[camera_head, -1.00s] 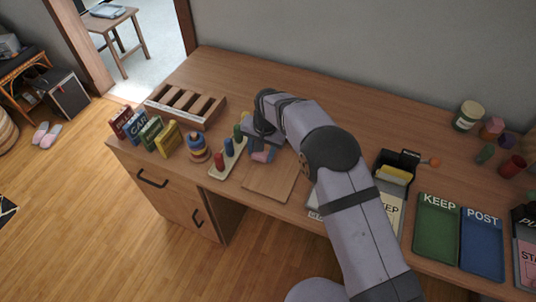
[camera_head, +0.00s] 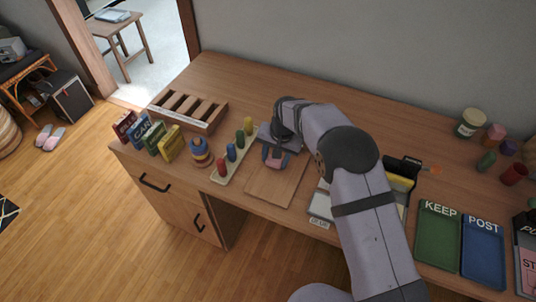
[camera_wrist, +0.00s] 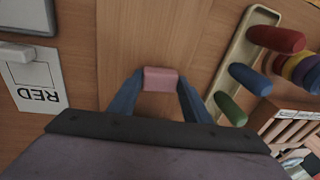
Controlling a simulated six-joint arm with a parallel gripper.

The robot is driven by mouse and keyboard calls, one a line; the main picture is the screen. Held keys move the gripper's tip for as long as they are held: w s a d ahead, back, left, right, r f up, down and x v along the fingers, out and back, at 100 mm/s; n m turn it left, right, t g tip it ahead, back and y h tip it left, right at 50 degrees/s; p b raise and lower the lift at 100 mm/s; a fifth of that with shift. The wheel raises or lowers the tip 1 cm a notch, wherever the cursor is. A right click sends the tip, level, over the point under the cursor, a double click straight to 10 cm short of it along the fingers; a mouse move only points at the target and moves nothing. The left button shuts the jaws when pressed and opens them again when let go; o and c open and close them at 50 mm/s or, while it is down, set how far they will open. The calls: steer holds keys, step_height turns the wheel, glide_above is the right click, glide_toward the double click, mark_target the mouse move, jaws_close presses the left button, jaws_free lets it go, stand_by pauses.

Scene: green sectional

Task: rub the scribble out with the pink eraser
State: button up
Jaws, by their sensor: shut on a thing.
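The pink eraser (camera_head: 274,158) is between the blue fingers of my gripper (camera_head: 275,160), over the far part of a wooden board (camera_head: 270,187). In the wrist view the eraser (camera_wrist: 160,79) shows as a small pink block between the two fingertips of my gripper (camera_wrist: 157,88), which is shut on it. I cannot tell whether the eraser touches the board. No scribble can be made out on the parts of the board that show; my gripper covers part of it.
A peg rack (camera_head: 225,172) with coloured pegs stands close left of the board. A stacking toy (camera_head: 200,152), small boxes (camera_head: 152,136) and a slotted wooden rack (camera_head: 187,110) are further left. A grey-framed panel (camera_wrist: 28,16) and a RED card (camera_wrist: 36,84) lie on the board's other side.

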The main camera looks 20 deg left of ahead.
steer(key=shift+d, duration=0.55)
steer(key=shift+r+p, duration=2.65)
steer(key=shift+r, duration=1.4)
